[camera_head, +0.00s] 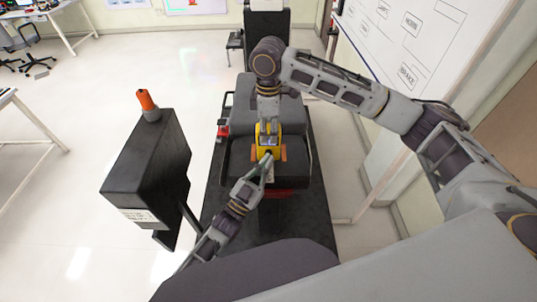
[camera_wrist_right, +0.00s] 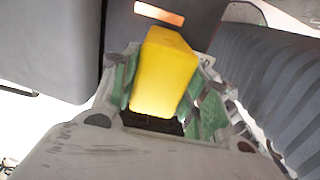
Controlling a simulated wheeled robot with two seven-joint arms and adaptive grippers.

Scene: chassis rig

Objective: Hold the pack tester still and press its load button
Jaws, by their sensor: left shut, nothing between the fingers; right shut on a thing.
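The yellow pack tester (camera_head: 275,142) stands on the dark seat-like surface (camera_head: 240,172) in the middle of the head view. My right gripper (camera_head: 268,134) comes from behind and is shut on the tester. In the right wrist view the yellow body (camera_wrist_right: 165,72) sits between the green-padded fingers. My left gripper (camera_head: 268,158) is shut and empty, with its tips at the tester's near side. I cannot tell whether they touch it. The load button cannot be made out; the left fingertips cover part of the near face.
A dark box (camera_head: 150,165) with an orange-topped cylinder (camera_head: 147,102) stands at the left, near my left arm. A whiteboard (camera_head: 420,45) is at the right. The pale floor at the left is mostly clear.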

